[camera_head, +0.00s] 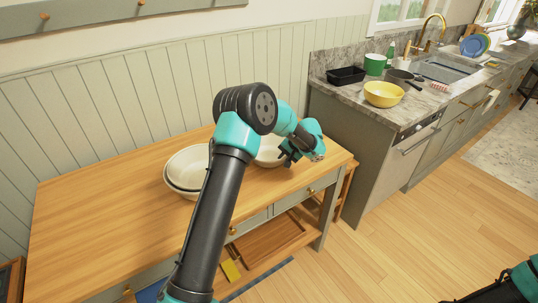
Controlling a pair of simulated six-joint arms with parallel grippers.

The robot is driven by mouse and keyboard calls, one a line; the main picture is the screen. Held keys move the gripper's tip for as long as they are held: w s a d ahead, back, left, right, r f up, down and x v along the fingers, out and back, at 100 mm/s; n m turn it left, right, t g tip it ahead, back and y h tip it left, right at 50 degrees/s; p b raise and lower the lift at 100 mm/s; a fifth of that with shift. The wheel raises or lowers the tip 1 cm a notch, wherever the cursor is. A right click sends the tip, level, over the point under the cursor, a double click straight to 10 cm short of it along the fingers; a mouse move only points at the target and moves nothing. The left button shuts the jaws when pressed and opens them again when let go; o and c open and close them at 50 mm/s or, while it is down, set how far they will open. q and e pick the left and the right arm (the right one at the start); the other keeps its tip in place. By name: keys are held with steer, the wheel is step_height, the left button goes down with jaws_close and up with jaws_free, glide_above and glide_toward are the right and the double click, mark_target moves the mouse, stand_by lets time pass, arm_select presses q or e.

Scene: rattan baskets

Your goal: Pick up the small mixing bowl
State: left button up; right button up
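A small white bowl (268,158) sits on the wooden table, partly hidden by my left arm and gripper. My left gripper (286,160) is at the right side of this bowl, its dark fingers close to the rim. I cannot tell whether they touch it or how far apart they are. A larger white bowl (185,168) with a dark-edged bowl under or around it stands to the left, partly covered by my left arm. My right gripper (462,299) shows only in part at the bottom right corner, away from the table.
The wooden table (100,210) is clear on its left side. A stone counter at the right holds a yellow bowl (383,94), a black tray (346,76), a green cup (375,64) and a dark pan (405,79). A panelled wall runs behind the table.

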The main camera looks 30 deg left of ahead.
arm_select(q)
jaws_close()
steer(key=shift+r, duration=0.1)
stand_by(0.3)
steer(key=shift+r, duration=0.4)
step_height(320, 180, up, 3)
steer(key=shift+f, duration=0.1)
steer(key=s+d, duration=0.3)
steer(key=s, duration=0.4)
steer(key=s+d+r, duration=0.1)
steer(key=s+d, duration=0.3)
steer(key=s, duration=0.3)
steer(key=shift+d+r, duration=0.15)
steer(key=shift+d, duration=0.1)
steer(key=shift+a, duration=0.1)
